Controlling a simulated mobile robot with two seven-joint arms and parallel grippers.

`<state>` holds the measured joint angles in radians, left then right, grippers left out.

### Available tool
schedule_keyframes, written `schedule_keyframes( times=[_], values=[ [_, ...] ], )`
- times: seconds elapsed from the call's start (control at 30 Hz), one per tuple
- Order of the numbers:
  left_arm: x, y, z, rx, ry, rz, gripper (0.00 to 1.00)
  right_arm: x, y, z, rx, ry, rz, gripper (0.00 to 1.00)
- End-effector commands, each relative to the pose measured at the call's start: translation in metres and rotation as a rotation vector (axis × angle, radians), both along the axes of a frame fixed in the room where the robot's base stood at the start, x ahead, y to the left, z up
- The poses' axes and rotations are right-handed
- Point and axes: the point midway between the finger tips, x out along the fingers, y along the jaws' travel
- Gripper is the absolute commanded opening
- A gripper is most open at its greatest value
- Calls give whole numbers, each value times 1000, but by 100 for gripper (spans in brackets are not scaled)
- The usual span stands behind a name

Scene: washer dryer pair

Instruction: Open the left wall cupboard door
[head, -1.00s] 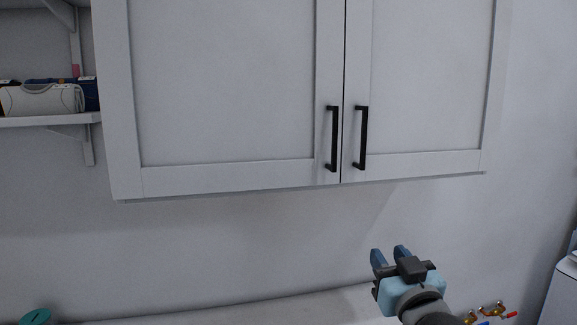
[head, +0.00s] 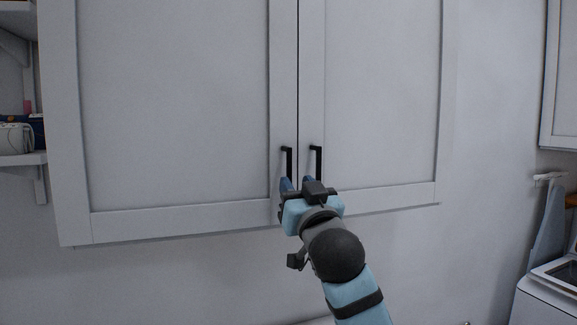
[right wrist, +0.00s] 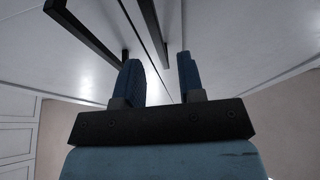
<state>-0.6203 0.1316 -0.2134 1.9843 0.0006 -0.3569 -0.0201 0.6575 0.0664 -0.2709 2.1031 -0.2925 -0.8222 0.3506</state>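The left wall cupboard door (head: 175,105) is shut, flush with its neighbour, with a black upright bar handle (head: 289,163) near its lower right corner. My right gripper (head: 297,183) is just below the two handles in the head view, fingers pointing up toward the doors. In the right wrist view, its blue fingers (right wrist: 160,82) are apart with nothing held. Two dark handle bars show beyond them; one (right wrist: 153,32) lines up with the gap between the fingers. I cannot tell which handle that is, or whether anything touches. My left gripper is not in view.
The right cupboard door (head: 380,95) is shut, and its black handle (head: 318,163) stands close beside the left one. A shelf (head: 20,160) with small items is at the left. A white appliance (head: 548,300) stands at lower right.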

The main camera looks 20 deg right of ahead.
Motion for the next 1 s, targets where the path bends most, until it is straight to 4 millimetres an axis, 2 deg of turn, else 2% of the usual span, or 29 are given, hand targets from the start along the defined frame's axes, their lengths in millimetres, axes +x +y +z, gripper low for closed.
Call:
schedule_keyframes(
  times=[0.03,0.1,0.3,0.67,0.83,1.0],
  values=[
    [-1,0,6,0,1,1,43,10,0,8,-2,0,-1,36],
    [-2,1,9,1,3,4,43,21,1,12,-2,1,-1,36],
    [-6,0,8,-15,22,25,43,40,2,18,-1,1,0,36],
    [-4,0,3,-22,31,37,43,45,2,18,0,-1,1,36],
    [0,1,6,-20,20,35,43,45,2,18,0,0,0,0],
    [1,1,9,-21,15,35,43,45,2,18,0,0,1,0]
  ],
)
